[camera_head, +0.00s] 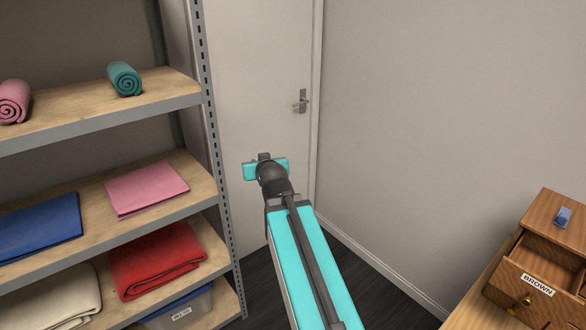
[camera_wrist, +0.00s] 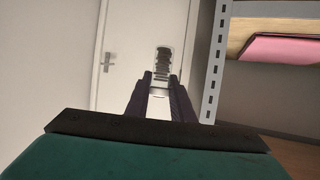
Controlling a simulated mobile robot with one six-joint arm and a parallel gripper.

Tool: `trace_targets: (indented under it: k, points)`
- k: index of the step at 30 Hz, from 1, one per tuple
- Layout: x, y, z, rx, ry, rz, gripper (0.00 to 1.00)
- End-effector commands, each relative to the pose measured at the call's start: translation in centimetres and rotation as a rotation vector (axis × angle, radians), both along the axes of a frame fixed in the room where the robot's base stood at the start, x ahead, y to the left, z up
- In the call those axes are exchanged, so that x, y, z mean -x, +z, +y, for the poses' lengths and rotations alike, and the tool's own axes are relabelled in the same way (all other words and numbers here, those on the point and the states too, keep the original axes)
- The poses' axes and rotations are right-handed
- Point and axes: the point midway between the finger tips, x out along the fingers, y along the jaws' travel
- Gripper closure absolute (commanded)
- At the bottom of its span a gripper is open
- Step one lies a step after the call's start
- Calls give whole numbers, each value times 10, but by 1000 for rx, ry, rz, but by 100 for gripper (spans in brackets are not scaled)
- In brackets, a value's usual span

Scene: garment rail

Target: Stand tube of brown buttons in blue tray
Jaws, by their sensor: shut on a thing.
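My gripper (camera_wrist: 160,98) is shut on a clear tube (camera_wrist: 162,62) with dark contents, which look like brown buttons. In the wrist view the tube stands out beyond the fingertips, with the door behind it. In the head view my gripper (camera_head: 264,158) is up in the air in front of the door, and my arm hides most of what it holds. The blue tray is not clearly seen in either view.
A shelf rack (camera_head: 214,150) with folded and rolled cloth stands at left, close to my arm. A door (camera_head: 260,70) is behind. At right, a wooden drawer unit (camera_head: 550,215) has an open drawer labelled BROWN (camera_head: 537,284) and a small blue item (camera_head: 563,217) on top.

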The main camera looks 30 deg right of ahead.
Motion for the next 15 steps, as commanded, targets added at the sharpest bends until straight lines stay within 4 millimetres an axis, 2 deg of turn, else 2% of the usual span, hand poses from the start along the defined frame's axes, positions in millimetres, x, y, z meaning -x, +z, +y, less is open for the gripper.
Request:
trace_targets:
  k: [1, 3, 7, 12, 15]
  points:
    - [-10, 7, 21, 0, 48, -4, 100]
    - [-19, 14, 48, 0, 110, -3, 100]
    - [-30, 27, 92, 1, 204, -2, 100]
    - [-36, 38, 127, 2, 276, -1, 100]
    - [-37, 41, 135, 0, 292, 1, 100]
